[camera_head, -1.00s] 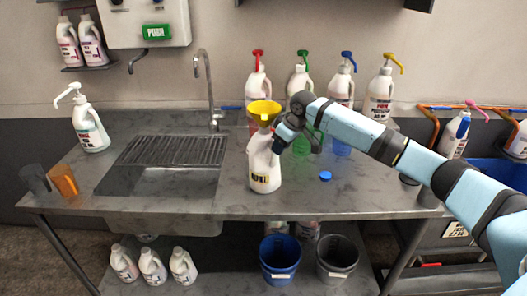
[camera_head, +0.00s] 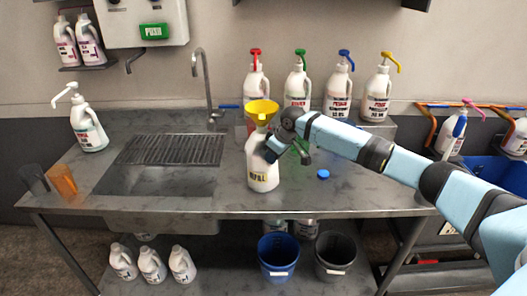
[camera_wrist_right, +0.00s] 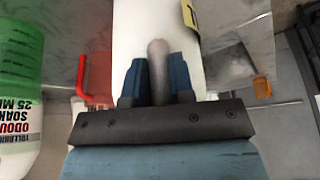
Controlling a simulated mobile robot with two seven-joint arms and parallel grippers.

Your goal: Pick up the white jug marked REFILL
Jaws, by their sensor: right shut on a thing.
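The white jug marked REFILL (camera_head: 262,172) is upright at the steel counter, right of the sink, with a yellow funnel (camera_head: 262,110) in its neck. I cannot tell whether its base touches the counter. My right gripper (camera_head: 271,150) reaches it from the right and is shut on its handle. In the right wrist view the two blue fingers (camera_wrist_right: 157,82) sit either side of the grey-looking handle (camera_wrist_right: 157,52), against the white jug body (camera_wrist_right: 135,30). My left gripper is not in view.
A blue cap (camera_head: 323,174) lies right of the jug. The sink (camera_head: 158,181) and an orange cup (camera_head: 62,181) are to the left. A blue bucket (camera_head: 278,259) stands on the lower shelf.

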